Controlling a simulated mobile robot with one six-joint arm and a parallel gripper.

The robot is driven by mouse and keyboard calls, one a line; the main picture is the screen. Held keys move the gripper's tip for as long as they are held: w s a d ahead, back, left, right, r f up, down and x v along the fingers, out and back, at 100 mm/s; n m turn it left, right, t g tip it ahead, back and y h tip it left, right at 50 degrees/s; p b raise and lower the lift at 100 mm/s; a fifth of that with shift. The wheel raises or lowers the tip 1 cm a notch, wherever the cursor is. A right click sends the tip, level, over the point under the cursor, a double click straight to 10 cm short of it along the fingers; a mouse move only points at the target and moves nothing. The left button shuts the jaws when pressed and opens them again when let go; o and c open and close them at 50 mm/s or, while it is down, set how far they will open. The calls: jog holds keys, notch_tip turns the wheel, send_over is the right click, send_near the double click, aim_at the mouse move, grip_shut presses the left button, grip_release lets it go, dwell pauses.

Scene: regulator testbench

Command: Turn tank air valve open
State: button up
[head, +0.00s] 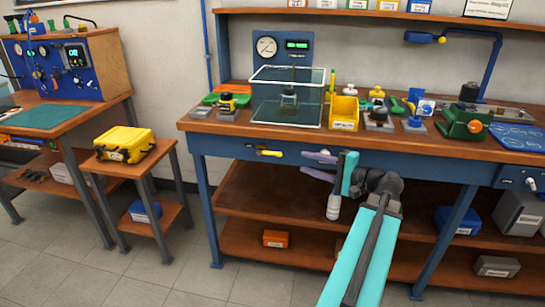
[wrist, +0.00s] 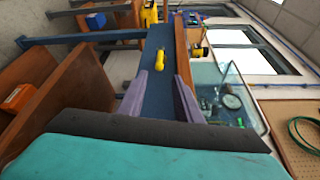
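The air valve with a yellow handle (head: 268,152) is on the blue front rail of the bench, below the clear tank (head: 262,112). Its handle lies roughly level, pointing right along the rail. My gripper (head: 304,162) is to the right of the handle, in front of the rail, with two purple fingers apart and nothing between them. In the wrist view the yellow handle (wrist: 157,66) shows ahead, between and just beyond the fingertips (wrist: 160,76). I see no contact. The tank (wrist: 228,95) is at the right in the wrist view.
The bench top (head: 215,126) carries a yellow bin (head: 344,113), a green vise (head: 463,122) and small parts. A yellow case (head: 124,144) sits on a stool to the left. Lower shelves hold an orange box (head: 276,239). The floor in front is clear.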

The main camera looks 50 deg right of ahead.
aim_at(279, 155)
jog(key=shift+w+a+f+b, duration=0.2)
jog(key=shift+w+a+b, duration=0.15)
jog(key=shift+w, duration=1.9)
jog(key=shift+w+a+f+b, duration=0.2)
jog(key=shift+w+a, duration=0.25)
jog(key=shift+w, duration=1.8)
jog(key=shift+w+a+f+b, duration=0.15)
jog(key=shift+w+a+b, duration=0.2)
jog(key=shift+w, duration=1.9)
jog(key=shift+c, duration=0.5)
